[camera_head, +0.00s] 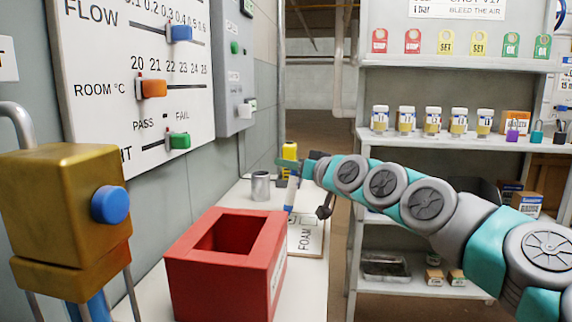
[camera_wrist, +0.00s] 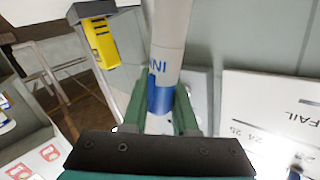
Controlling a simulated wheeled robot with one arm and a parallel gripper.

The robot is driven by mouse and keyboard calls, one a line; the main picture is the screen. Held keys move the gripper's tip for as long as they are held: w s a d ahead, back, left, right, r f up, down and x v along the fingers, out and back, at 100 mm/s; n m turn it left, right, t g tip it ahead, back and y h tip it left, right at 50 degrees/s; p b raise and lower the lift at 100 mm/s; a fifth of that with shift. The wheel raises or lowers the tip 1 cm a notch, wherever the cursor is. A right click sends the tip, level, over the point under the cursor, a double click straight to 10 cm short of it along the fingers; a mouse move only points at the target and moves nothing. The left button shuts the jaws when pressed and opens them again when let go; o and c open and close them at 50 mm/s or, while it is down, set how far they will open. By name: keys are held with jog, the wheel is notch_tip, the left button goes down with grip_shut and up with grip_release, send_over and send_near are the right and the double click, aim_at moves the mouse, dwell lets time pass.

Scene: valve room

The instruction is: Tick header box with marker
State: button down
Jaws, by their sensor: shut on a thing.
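My gripper (camera_head: 291,166) is at the end of the outstretched arm, above the white bench. In the wrist view my gripper (camera_wrist: 160,115) has its green fingers shut on a marker (camera_wrist: 170,35) with a pale body, blue lettering and a blue band. In the head view the marker (camera_head: 291,194) hangs below the fingers, small and partly blurred. A pale sheet or board (camera_head: 306,240) marked FOAM lies on the bench below and near it. Whether the marker tip touches the sheet cannot be told. I cannot make out the header box clearly.
A red open-topped box (camera_head: 225,255) stands at the front of the bench. A grey metal cup (camera_head: 260,186) stands left of my gripper, with a yellow object (camera_head: 289,152) behind. A wall panel (camera_head: 135,75) with sliders is left. Shelves (camera_head: 455,145) with jars stand right.

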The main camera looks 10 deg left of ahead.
jog(key=shift+s+d+f, duration=0.1)
jog(key=shift+s+d, duration=0.1)
jog(key=shift+s+b, duration=0.25)
jog(key=shift+b, duration=0.1)
dwell(0.4)
notch_tip(320, 180, up, 8)
jog(key=p, duration=0.5)
dwell(0.5)
